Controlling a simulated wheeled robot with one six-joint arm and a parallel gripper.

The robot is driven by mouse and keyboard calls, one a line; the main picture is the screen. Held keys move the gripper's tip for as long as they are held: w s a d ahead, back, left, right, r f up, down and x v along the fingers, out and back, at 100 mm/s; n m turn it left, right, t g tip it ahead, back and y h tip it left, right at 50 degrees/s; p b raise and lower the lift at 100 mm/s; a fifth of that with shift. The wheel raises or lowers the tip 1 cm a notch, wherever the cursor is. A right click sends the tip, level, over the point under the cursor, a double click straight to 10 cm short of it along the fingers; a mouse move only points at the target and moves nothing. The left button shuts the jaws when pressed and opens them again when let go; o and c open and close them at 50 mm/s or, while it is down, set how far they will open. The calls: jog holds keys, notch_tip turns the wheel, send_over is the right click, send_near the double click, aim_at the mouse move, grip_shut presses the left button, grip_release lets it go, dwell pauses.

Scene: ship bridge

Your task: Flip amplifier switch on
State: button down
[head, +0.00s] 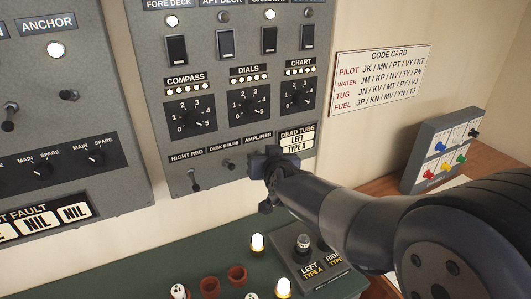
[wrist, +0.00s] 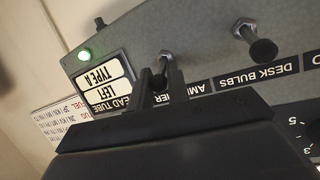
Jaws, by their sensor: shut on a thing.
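The amplifier label (head: 258,137) is on the lower edge of the grey panel (head: 222,110), right of the desk bulbs label. My gripper (head: 266,166) is at the panel just below that label and hides the amplifier switch in the head view. In the wrist view, which is upside down, my gripper (wrist: 161,84) has its two fingers close together around the amplifier switch (wrist: 164,58). Its metal base shows past the fingertips. The fingers cover most of the lever, so I cannot tell its position.
Beside it are the desk bulbs switch (head: 229,166) and night red switch (head: 194,181). Below, a green desk (head: 130,268) holds lit bulbs (head: 257,243) and red cups (head: 237,275).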

jog(key=c, duration=1.4)
grip_release()
jog(key=p+v, duration=0.1)
jog(key=v, duration=0.9)
jog(key=shift+s+p, duration=0.3)
jog(key=shift+p, duration=0.1)
jog(key=shift+r, duration=0.1)
jog(key=shift+w, duration=0.15)
jog(key=shift+b+x, duration=0.9)
jog(key=shift+x, duration=4.35)
